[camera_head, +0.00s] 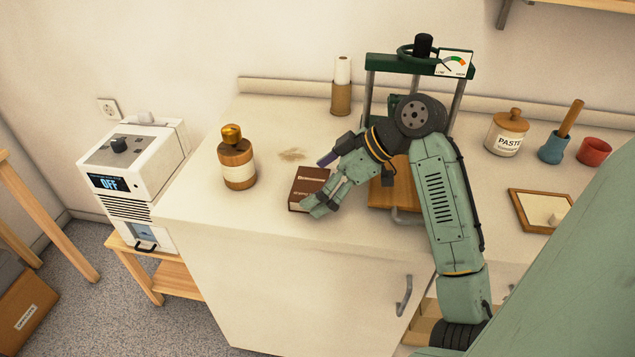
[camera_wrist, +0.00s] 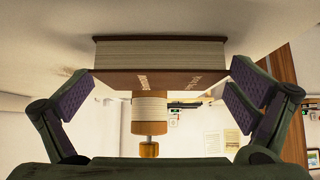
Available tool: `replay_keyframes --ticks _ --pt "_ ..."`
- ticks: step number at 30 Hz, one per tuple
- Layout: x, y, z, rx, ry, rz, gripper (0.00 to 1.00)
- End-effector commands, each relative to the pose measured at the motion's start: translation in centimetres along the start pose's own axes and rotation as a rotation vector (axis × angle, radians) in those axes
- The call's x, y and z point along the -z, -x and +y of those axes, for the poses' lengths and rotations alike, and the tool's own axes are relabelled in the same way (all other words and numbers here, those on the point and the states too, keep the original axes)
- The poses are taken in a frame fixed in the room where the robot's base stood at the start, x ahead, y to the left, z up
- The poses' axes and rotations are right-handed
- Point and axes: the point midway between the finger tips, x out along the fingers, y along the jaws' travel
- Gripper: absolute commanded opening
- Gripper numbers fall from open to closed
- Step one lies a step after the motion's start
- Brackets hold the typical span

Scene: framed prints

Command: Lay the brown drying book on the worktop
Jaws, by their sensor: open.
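The brown book (camera_head: 307,181) lies flat on the worktop (camera_head: 240,205), near its front edge, with its lettered cover up. In the wrist view, which is upside down, the pale page edges of the book (camera_wrist: 160,54) face me. My gripper (camera_head: 322,199) is at the book's near right side in the head view, hiding part of it. In the wrist view the open fingers of my gripper (camera_wrist: 162,90) sit at either side of the book, very close to its edges. I cannot tell whether they touch it.
A brown bottle (camera_head: 237,160) stands left of the book and shows beyond it in the wrist view. A green press (camera_head: 420,66) stands behind my arm. A paste jar (camera_head: 507,135), blue pot (camera_head: 553,149), red cup (camera_head: 593,152) and framed piece (camera_head: 541,211) are at right.

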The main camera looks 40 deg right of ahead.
Motion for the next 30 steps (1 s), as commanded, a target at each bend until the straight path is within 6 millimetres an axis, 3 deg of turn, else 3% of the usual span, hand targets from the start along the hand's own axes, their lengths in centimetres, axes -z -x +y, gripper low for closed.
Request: replay_keyframes --ticks 5,18,24,30 --pt "0.1 1.8 0.1 -0.002 0.000 0.000 1.00" --pt "0.1 10.7 0.0 -0.003 -0.001 -0.003 1.00" --pt "0.1 12.1 0.0 -0.001 -0.001 -0.001 1.00" --pt "0.2 12.2 0.0 0.000 0.000 0.000 1.00"
